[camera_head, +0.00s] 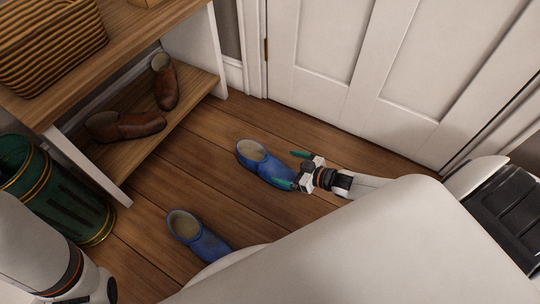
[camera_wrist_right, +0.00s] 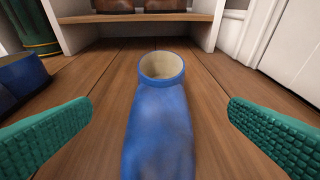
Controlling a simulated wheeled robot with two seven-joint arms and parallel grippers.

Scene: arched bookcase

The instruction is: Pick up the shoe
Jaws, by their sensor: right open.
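Two blue shoes with pale linings are on the wooden floor. The farther blue shoe (camera_head: 262,164) lies by my right gripper (camera_head: 295,169). The nearer blue shoe (camera_head: 198,236) is partly hidden behind my white body in the head view. In the right wrist view the farther shoe (camera_wrist_right: 158,120) lies between the two green fingers of my right gripper (camera_wrist_right: 160,135), its opening pointing away. The fingers are wide apart, with a gap on each side of the shoe. Part of the other shoe (camera_wrist_right: 20,78) shows at the left edge. My left gripper is not visible; only part of my left arm shows.
A wooden shelf unit (camera_head: 163,97) holds brown shoes (camera_head: 125,126) on its low shelf and a woven basket (camera_head: 50,42) above. A green bin (camera_head: 60,195) stands at the left. A white door (camera_head: 345,60) is behind. Bare floor lies between the shoes and the shelf.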

